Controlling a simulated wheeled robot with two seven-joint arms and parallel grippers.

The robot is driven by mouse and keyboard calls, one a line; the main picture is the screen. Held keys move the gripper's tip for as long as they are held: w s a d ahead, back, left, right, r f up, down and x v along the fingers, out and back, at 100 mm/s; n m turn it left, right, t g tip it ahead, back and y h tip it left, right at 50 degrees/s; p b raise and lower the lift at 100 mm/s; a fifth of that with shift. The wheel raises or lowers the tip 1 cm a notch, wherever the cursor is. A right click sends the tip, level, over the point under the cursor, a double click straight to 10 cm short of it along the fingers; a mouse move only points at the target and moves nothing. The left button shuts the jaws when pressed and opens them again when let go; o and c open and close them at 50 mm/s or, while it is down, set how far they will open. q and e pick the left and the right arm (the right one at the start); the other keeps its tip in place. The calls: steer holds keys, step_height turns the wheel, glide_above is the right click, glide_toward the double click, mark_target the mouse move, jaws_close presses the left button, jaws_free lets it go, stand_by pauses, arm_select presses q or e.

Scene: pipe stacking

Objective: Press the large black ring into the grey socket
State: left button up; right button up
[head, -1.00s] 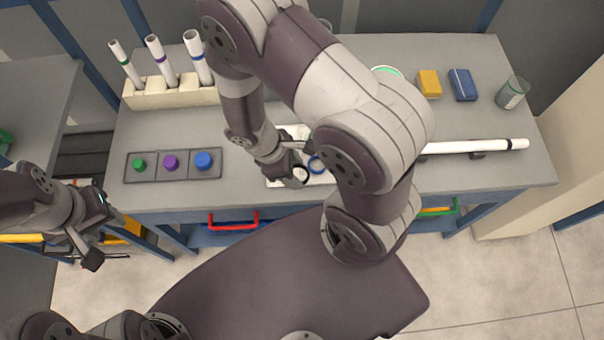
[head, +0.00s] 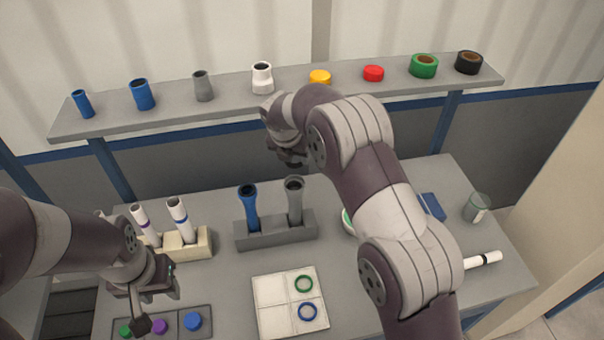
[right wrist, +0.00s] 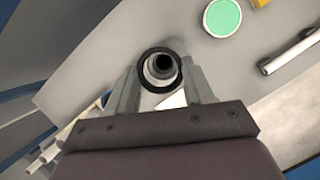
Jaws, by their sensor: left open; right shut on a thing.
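My right gripper (head: 291,160) is shut on the large black ring, which is mostly hidden by the fingers in the head view. In the right wrist view the black ring (right wrist: 160,49) lies between the fingertips (right wrist: 160,80). The grey socket (head: 294,184) is the flared top of a grey pipe standing upright in a dark grey block (head: 275,231). The ring is just above the socket. Through the ring, the right wrist view shows the socket's pale rim and dark mouth (right wrist: 163,63). I cannot tell whether they touch. My left gripper (head: 154,306) is open and empty at lower left.
A blue pipe (head: 249,207) stands beside the grey one. A cream rack (head: 190,246) with white tubes is to the left. A shelf (head: 230,90) with fittings runs behind.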

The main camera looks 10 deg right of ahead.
mark_target(292, 166)
steer(key=shift+n, duration=0.7)
step_height(292, 166, down, 5)
steer(key=b, duration=0.5)
steer(key=shift+s+a, duration=0.15)
steer(key=shift+f, duration=1.15)
steer(key=shift+r+p, duration=0.1)
steer(key=shift+p, duration=0.25)
